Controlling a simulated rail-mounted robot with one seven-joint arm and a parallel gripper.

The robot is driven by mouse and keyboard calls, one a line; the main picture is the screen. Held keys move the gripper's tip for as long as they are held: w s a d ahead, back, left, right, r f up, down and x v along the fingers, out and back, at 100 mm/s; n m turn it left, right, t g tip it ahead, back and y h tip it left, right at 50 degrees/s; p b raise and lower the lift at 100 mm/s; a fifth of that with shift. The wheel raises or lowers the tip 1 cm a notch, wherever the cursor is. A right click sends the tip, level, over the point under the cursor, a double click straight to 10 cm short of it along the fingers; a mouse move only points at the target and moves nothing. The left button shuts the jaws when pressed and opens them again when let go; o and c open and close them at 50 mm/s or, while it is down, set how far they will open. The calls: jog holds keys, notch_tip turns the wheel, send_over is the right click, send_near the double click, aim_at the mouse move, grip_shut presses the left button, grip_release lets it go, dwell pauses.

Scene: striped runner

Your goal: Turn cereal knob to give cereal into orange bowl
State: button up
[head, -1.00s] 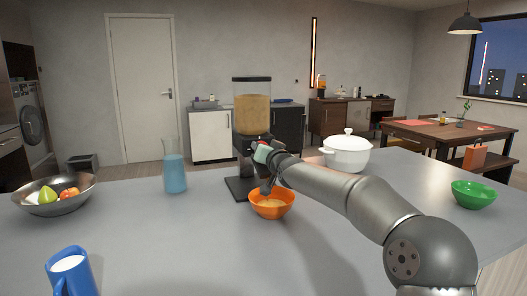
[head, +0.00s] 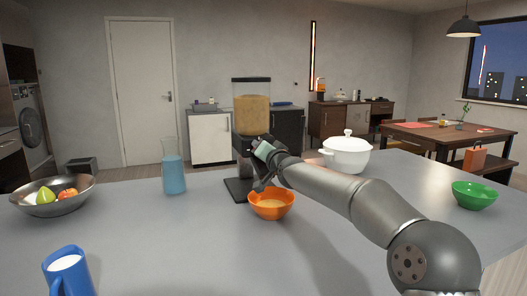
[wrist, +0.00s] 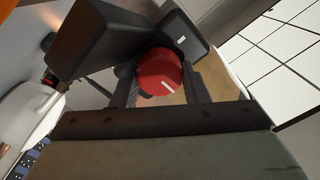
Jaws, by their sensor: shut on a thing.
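The cereal dispenser (head: 251,116) stands on the counter with tan cereal in its clear hopper. My gripper (head: 256,151) is at its front, below the hopper, and covers the knob in the head view. In the wrist view, the red knob (wrist: 159,76) with a white mark sits between the dark fingers, and my gripper is shut on it. The orange bowl (head: 273,211) stands upright in front of the dispenser's base (head: 239,190), under my wrist. Some tan cereal shows inside it.
A blue-filled pitcher (head: 174,176) stands left of the dispenser, and a white lidded pot (head: 347,156) behind my arm. The counter's front middle is clear.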

jog(key=o, duration=1)
jog(key=v, duration=1.7)
jog(key=shift+s+d, duration=0.1)
jog(key=shift+s, duration=0.15)
